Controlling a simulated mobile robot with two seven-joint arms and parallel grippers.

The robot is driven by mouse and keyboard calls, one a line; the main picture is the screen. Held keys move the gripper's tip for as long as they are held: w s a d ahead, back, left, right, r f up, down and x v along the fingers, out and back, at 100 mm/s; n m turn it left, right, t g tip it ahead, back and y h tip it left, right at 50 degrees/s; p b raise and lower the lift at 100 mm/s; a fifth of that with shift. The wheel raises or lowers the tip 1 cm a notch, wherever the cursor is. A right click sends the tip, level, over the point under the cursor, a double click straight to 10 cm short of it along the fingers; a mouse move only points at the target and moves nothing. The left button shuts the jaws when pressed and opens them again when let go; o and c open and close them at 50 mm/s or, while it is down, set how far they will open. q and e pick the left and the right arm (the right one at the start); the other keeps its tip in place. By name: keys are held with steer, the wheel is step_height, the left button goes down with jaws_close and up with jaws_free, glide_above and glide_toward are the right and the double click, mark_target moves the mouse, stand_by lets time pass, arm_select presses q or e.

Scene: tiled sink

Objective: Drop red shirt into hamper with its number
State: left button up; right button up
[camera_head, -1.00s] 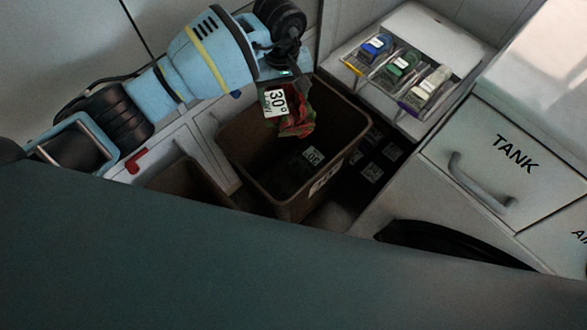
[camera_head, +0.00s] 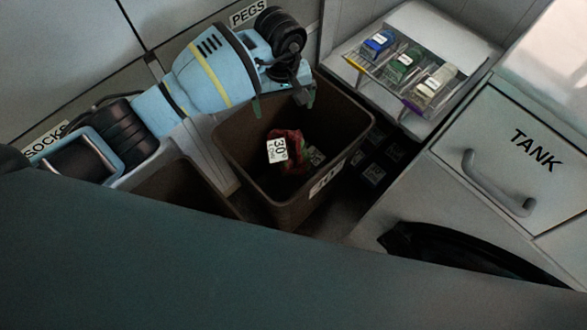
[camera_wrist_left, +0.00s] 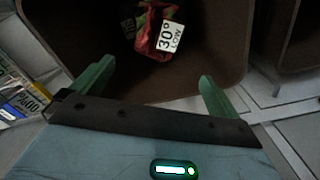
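The red shirt (camera_head: 293,151) lies crumpled inside the brown hamper (camera_head: 235,141). Its white tag reads 30°. The shirt also shows in the left wrist view (camera_wrist_left: 148,38), apart from my fingers. The hamper has a label (camera_head: 327,180) on its front wall that seems to end in 0; its number is hard to read. A greenish item with a white label lies beside the shirt in the hamper. My left gripper (camera_head: 284,103) is over the hamper's back rim, and its green fingers (camera_wrist_left: 153,85) are spread with nothing between them. My right gripper is not in view.
A second brown bin (camera_head: 185,188) stands to the left of the hamper. A shelf with blue, green and pale bottles (camera_head: 405,62) is at the back right. A TANK drawer (camera_head: 510,150) with a handle is at the right.

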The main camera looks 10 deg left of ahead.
arm_select(q)
step_height(320, 180, up, 8)
steer(key=shift+p, duration=0.35)
stand_by(0.4)
steer(key=shift+f, duration=0.15)
stand_by(0.4)
